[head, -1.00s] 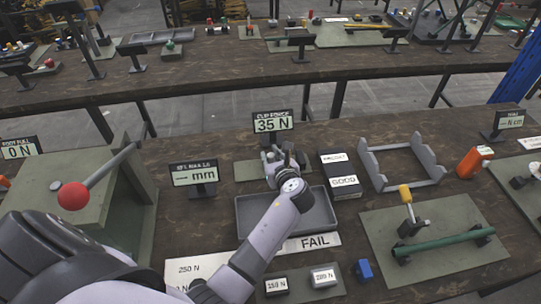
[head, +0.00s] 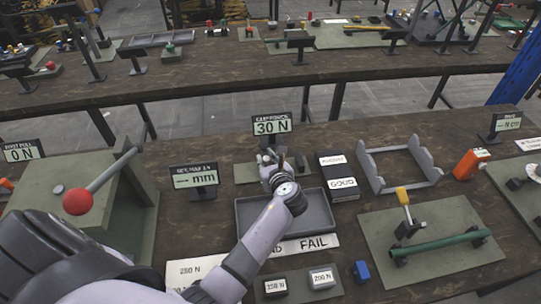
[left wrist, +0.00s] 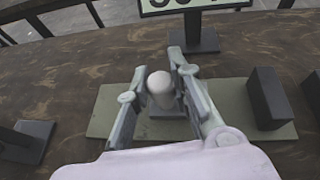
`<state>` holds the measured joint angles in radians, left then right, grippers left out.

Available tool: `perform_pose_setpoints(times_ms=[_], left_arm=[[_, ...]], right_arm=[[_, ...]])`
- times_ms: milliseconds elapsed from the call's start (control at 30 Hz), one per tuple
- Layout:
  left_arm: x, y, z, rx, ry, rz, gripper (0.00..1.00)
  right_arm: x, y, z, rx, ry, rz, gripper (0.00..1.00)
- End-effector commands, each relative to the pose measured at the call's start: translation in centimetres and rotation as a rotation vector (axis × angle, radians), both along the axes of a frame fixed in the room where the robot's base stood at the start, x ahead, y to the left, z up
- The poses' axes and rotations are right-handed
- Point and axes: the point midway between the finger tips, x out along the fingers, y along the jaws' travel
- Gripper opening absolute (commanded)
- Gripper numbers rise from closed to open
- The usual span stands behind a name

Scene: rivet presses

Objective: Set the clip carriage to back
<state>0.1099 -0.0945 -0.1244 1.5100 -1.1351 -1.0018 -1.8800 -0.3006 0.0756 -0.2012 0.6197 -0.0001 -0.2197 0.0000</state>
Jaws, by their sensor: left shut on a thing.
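The clip carriage's pale rounded knob (left wrist: 160,88) stands between the fingers of my left gripper (left wrist: 158,75) in the left wrist view. My left gripper (head: 268,158) is shut on it, over the small green base plate (head: 244,173) in the head view. My gripper and arm hide most of the carriage in the head view. The clip force display (head: 272,125) stands behind the plate and reads 30 N. My right gripper is not in view.
A dark block (left wrist: 270,98) stands on the plate, right of my fingers. A grey tray (head: 316,212) lies in front of the plate, partly under my arm. The GOOD box (head: 339,178) and a grey cradle (head: 432,160) are to the right. A red-ball lever (head: 77,202) is at left.

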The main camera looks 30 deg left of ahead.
Motion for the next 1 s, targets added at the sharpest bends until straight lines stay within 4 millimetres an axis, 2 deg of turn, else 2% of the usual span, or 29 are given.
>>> perform_pose_setpoints(times_ms=[33,200,633,667,700,800,1000], left_arm=[[-0.6,0.9,0.7,0.009,0.008,0.003,0.00],[-2.0,2.7,0.5,0.009,0.008,0.004,0.00],[-2.5,3.6,0.1,0.007,0.005,0.007,0.00],[-2.5,3.6,0.0,0.007,0.005,0.007,0.20],[-2.5,3.6,0.0,0.008,0.004,0.007,0.23],[-2.5,3.6,0.1,0.007,0.005,0.006,0.29],[-2.5,3.5,0.0,0.005,0.004,0.005,0.29]], right_arm=[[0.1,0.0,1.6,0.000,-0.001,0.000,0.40],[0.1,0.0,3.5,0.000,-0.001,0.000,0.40],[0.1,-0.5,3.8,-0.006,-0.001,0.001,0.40],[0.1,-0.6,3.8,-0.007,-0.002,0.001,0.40],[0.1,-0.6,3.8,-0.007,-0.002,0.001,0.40],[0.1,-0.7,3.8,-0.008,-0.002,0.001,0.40],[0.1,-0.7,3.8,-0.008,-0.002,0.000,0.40]])
